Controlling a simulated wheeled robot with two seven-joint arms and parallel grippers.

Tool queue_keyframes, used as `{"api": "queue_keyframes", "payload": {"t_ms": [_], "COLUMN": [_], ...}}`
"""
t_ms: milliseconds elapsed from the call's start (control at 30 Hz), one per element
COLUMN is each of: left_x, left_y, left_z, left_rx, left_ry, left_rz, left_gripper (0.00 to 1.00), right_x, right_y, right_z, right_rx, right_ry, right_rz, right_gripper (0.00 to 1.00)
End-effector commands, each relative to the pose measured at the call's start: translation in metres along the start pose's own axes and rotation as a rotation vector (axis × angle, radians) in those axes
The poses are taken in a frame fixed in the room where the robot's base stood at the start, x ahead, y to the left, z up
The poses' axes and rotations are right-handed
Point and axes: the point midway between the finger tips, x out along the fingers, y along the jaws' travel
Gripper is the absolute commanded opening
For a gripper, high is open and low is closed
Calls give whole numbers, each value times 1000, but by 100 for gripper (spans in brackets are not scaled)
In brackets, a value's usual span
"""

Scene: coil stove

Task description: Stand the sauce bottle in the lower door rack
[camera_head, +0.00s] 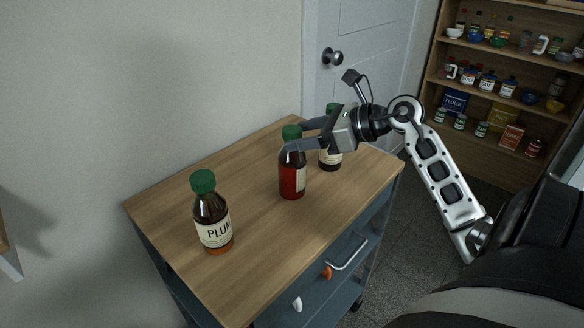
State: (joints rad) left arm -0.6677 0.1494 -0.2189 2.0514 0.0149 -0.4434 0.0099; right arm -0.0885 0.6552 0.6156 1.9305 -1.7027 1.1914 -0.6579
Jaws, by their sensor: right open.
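A red sauce bottle (292,178) with a green cap stands upright on the wooden top of a cart (262,240). My right gripper (294,137) is open, with its two fingers on either side of this bottle's upper part, just below the cap. I cannot tell whether they touch it. A dark bottle labelled "PLUM" (212,222), also green-capped, stands at the front left of the cart. A third dark bottle (331,159) stands behind the gripper, partly hidden by it. No door rack is in view. My left gripper is not in view.
The blue-grey cart has a drawer handle (349,254) on its front side. A wall runs along the cart's back, with a white door (360,50) behind it. Shelves (440,85) of jars and boxes stand at the far right. The cart's near right is clear.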

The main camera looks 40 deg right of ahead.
Motion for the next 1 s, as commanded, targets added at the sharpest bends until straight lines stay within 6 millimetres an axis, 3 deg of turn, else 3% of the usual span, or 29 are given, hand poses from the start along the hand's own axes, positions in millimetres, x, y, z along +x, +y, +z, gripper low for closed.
{"api": "queue_keyframes", "payload": {"t_ms": [333,633,667,867,1000], "left_x": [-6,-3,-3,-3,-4], "left_y": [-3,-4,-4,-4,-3], "left_z": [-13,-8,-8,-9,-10], "left_rx": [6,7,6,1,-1], "left_ry": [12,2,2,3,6], "left_rz": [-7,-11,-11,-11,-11], "left_gripper": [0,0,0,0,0], "right_x": [45,52,52,52,51], "right_y": [-6,-6,-6,-6,-6], "right_z": [0,-3,-3,-2,-2], "right_rx": [3,1,1,1,0], "right_ry": [-3,1,1,1,-1], "right_rz": [2,1,1,1,0], "right_gripper": [61,61,59,3,0]}}
